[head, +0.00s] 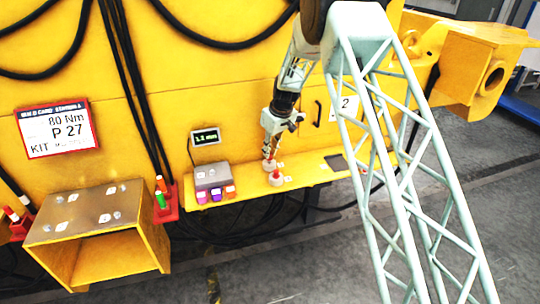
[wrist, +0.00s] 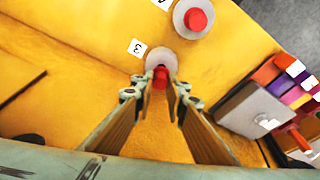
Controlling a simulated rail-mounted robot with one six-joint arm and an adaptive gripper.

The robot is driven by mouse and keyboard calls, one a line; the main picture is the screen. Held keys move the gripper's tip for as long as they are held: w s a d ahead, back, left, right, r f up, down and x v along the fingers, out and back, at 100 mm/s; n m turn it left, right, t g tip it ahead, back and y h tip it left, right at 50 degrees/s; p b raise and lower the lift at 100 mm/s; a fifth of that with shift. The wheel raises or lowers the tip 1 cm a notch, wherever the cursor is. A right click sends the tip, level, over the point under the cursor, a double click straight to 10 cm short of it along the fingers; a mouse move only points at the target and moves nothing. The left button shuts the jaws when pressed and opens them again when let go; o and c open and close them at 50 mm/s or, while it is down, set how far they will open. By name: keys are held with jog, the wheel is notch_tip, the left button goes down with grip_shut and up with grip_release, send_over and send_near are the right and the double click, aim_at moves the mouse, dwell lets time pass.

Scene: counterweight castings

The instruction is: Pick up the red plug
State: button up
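A red plug (wrist: 160,78) stands on a pale round base beside the label 3, between and just beyond my fingertips in the wrist view. My gripper (wrist: 160,92) is open, with a gap showing on each side of the plug. A second red plug (wrist: 196,19) sits on another pale round base further off. In the head view my gripper (head: 268,157) points down over the rear base on the yellow ledge. The second red plug (head: 276,175) stands in front of it. The plug at my fingertips is mostly hidden in the head view.
A grey box (head: 212,175) with several coloured blocks stands left of the bases. A dark flat item (head: 336,162) lies on the right of the ledge (head: 305,174). A small display (head: 205,137) is on the yellow wall behind. A yellow open-fronted box (head: 100,220) stands at the left.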

jog(key=shift+r, duration=0.65)
jog(key=shift+s+a+r, duration=0.1)
jog(key=shift+s+a, duration=0.05)
jog(key=shift+s, duration=0.15)
jog(key=s+a, duration=0.2)
jog(key=s, duration=0.5)
jog(key=s+a+r, duration=0.1)
jog(key=s+a, duration=0.2)
jog(key=s, duration=0.4)
jog(key=shift+s+a+r+b, duration=0.15)
jog(key=shift+a+r+b, duration=0.05)
jog(key=shift+a+b, duration=0.15)
jog(key=shift+d, duration=0.15)
